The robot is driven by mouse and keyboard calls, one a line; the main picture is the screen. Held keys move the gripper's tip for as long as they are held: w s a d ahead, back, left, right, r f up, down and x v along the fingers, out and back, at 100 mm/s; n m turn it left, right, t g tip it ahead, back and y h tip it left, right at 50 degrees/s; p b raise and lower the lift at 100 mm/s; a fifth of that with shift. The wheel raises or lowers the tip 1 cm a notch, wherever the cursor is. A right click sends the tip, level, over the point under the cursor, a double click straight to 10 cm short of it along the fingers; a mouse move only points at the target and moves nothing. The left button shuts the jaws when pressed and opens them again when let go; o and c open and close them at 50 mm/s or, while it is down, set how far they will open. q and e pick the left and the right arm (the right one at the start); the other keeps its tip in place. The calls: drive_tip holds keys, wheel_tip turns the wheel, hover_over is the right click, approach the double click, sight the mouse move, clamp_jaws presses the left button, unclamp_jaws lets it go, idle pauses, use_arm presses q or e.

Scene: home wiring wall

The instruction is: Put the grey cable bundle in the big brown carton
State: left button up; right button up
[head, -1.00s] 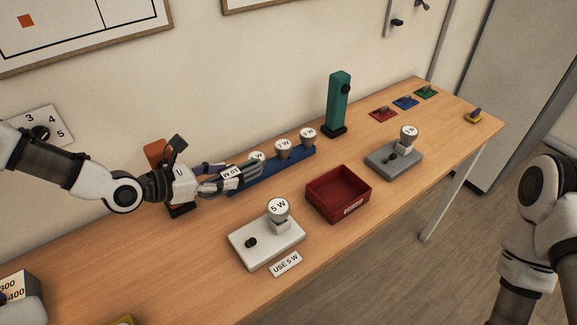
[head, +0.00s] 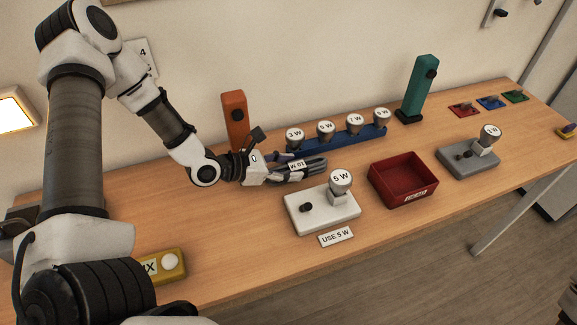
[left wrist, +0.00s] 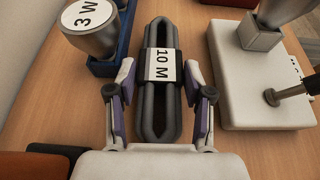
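The grey cable bundle (head: 302,170), a long loop with a black band and a "10 M" label, is in my left gripper (head: 294,166). In the left wrist view the bundle (left wrist: 160,112) lies lengthwise between the two fingers (left wrist: 160,82), which close on its banded middle from both sides. In the head view it is in front of the blue lamp rack and behind the white switch block. Its exact height above the table is hard to tell. No big brown carton shows in either view. My right gripper is not in view.
The blue rack (head: 343,144) holds several labelled lamps. The white switch block (head: 326,211) with a 5 W lamp is close to the bundle. An orange post (head: 234,118), green post (head: 414,91), red tray (head: 404,181) and grey switch block (head: 465,163) also stand on the table.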

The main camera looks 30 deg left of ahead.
use_arm(q)
drive_tip(key=shift+o, duration=1)
drive_tip(key=shift+w, duration=0.1)
drive_tip(key=shift+r, duration=0.1)
